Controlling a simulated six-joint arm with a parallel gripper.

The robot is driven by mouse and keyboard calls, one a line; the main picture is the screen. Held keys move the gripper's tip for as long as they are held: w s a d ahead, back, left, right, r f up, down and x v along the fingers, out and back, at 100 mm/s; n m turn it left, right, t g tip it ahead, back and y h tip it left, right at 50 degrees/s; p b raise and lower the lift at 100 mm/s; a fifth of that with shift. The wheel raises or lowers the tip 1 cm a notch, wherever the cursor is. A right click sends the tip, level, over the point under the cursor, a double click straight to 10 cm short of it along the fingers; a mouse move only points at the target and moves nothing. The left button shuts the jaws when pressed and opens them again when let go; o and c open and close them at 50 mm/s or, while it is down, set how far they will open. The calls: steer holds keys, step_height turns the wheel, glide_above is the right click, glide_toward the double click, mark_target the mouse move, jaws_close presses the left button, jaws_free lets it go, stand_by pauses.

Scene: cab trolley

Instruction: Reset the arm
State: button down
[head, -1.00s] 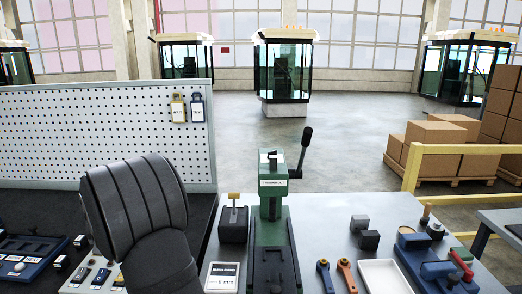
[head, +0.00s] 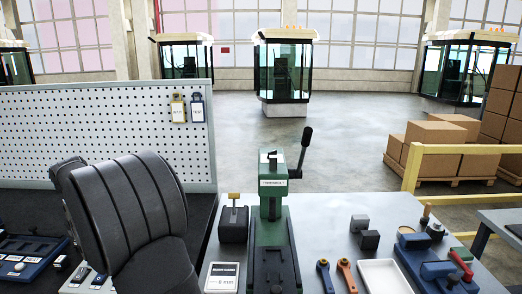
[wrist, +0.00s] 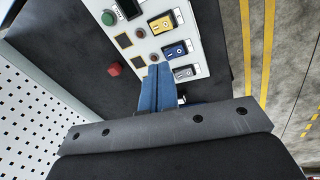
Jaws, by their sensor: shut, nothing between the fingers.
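My gripper (wrist: 158,72) shows in the wrist view as two blue fingers pressed together, with nothing held between them. Its tips are over the edge of a pale switch panel (wrist: 194,48), near a small square button. I cannot tell whether the tips touch the panel. In the head view my dark ribbed arm fills the lower left and the fingers are hidden from sight.
A red button (wrist: 114,69) lies beside the panel. A white pegboard (head: 90,130) stands behind my arm. A green press (head: 271,200) with a raised black lever, a white tray (head: 384,277) and a blue fixture (head: 418,262) stand on the grey bench to the right.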

steer(key=shift+s+r+n, duration=0.3)
steer(key=shift+r+n, duration=0.2)
steer(key=shift+n, duration=0.2)
steer(key=c, duration=2.1)
jaws_free()
steer(key=o, duration=1.1)
steer(key=shift+w+d, duration=0.1)
steer(key=shift+c, duration=0.2)
steer(key=o, duration=1)
steer(key=shift+g+y, duration=0.3)
steer(key=shift+g, duration=0.3)
steer(key=w+d, duration=0.2)
steer(key=w, duration=0.1)
steer(key=w+d+f, duration=0.1)
steer(key=w+d, duration=0.1)
steer(key=shift+o, duration=0.2)
steer(key=w+d+g+y, duration=0.1)
steer(key=w+d+y, duration=0.3)
steer(key=w+d, duration=0.6)
steer(key=x, duration=0.9)
steer(key=shift+s+a+f+n, duration=0.2)
steer(key=shift+s+f+n, duration=0.1)
steer(key=shift+n, duration=0.1)
